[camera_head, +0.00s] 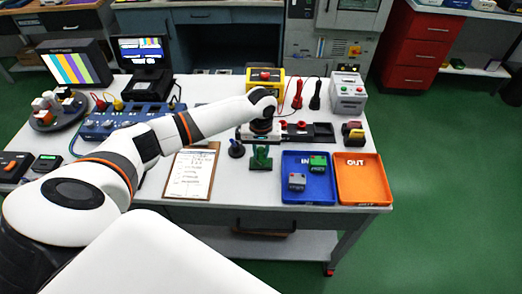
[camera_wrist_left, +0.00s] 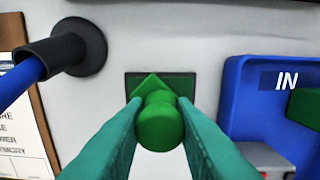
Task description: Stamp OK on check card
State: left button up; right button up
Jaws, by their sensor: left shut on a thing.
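The check card (camera_head: 192,174) lies on a brown clipboard (camera_head: 169,190) near the table's front edge. Part of the card (camera_wrist_left: 15,145) shows at the left of the left wrist view. My left gripper (camera_head: 261,158) points down between the clipboard and the blue tray. Its green fingers are closed on a green stamp with a round knob (camera_wrist_left: 158,122), upright over a dark rectangular patch (camera_wrist_left: 188,83). I cannot tell whether the stamp touches the table.
A blue IN tray (camera_head: 318,196) holding small boxes and an orange OUT tray (camera_head: 360,180) stand to the right. A blue panel (camera_head: 95,125), monitors, a yellow box and test devices fill the back and left. Some bare table lies around the clipboard.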

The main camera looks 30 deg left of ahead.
pick_arm(q)
jog(key=shift+f, duration=0.5)
dwell(0.3)
dwell(0.4)
jog(key=shift+s+f+p, duration=0.15)
jog(key=shift+f+p, duration=0.05)
jog(key=shift+p, duration=0.2)
dwell(1.9)
notch_tip(320, 180, up, 7)
jog(key=p, duration=0.9)
jog(key=shift+r, duration=0.15)
